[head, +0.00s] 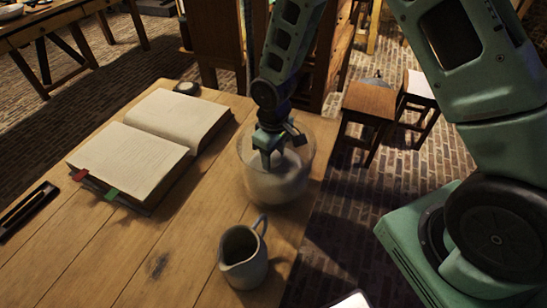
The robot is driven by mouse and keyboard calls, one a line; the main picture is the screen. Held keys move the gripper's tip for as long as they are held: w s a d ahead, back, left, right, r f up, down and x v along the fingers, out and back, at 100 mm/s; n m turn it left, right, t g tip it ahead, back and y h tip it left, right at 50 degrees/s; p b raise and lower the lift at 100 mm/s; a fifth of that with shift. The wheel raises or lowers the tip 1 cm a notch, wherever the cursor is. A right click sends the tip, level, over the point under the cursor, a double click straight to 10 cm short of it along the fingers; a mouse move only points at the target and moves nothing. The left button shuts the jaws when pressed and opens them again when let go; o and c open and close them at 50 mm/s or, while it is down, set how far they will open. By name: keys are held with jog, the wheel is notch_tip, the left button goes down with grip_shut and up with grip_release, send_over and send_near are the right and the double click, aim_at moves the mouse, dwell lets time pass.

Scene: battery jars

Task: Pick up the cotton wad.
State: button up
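A clear glass jar (248,150) stands near the right edge of the wooden table, with pale whitish stuff (278,187) in its lower part. A lighter patch (292,158) shows just right of the fingers. I cannot tell whether either is the cotton wad. My gripper (268,163) points down at the jar, its fingers within the jar's outline and close above the pale contents. The fingers are small and dark here, and I cannot tell whether they are open or shut, or touching anything.
A grey jug (243,262) stands in front of the jar. An open book (130,158) lies to the left, with a small round dark object (187,88) behind it and a dark tray (28,210) at far left. Wooden stools (369,100) stand on the brick floor beyond.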

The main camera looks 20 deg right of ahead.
aim_at(274, 154)
jog(key=c, duration=0.5)
jog(key=shift+c, duration=0.2)
notch_tip(274, 154, up, 10)
jog(key=shift+o, duration=0.3)
